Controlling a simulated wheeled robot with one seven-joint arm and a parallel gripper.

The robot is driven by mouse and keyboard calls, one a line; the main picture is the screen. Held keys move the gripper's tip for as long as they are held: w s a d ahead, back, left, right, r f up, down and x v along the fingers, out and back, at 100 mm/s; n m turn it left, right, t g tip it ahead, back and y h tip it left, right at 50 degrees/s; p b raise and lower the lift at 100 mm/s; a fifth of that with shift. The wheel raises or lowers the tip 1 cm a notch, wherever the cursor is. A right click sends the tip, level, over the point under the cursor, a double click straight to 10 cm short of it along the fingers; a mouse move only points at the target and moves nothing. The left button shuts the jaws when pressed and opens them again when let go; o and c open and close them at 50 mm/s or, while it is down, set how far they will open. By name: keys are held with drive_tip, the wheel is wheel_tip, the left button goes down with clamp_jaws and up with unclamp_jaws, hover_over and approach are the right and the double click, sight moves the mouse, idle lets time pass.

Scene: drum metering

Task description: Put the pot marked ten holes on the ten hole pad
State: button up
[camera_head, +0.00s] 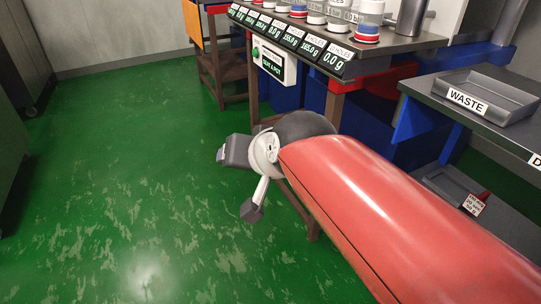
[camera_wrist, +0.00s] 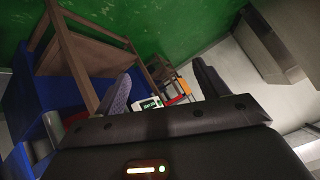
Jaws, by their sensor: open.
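Several pots stand in a row on the bench top at the upper right of the head view; the nearest is a clear pot with a red, white and blue base (camera_head: 367,22). Their markings are too small or cut off to tell which is the ten holes pot. Label plates with green weight readouts (camera_head: 335,62) run along the bench's front edge; which belongs to the ten hole pad is unclear. My gripper (camera_wrist: 163,85) is open, with nothing between its fingers in the wrist view. In the head view it is out over the floor, left of and below the bench.
A white box with a green display (camera_head: 275,63) hangs under the bench edge. A grey WASTE tray (camera_head: 488,97) sits on a dark table at right, with a lower shelf beneath. A brown stand (camera_head: 222,65) is at the back. The green floor (camera_head: 110,180) at left is clear.

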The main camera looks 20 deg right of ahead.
drive_tip(key=s+d+f+n+g+h, duration=0.1)
drive_tip(key=s+d+f+n+g, duration=0.1)
drive_tip(key=s+f, duration=0.6)
drive_tip(key=shift+s+d+f+n+g, duration=0.25)
drive_tip(key=shift+s+n+g, duration=0.65)
drive_tip(key=shift+s+g, duration=0.25)
drive_tip(key=shift+w, duration=0.15)
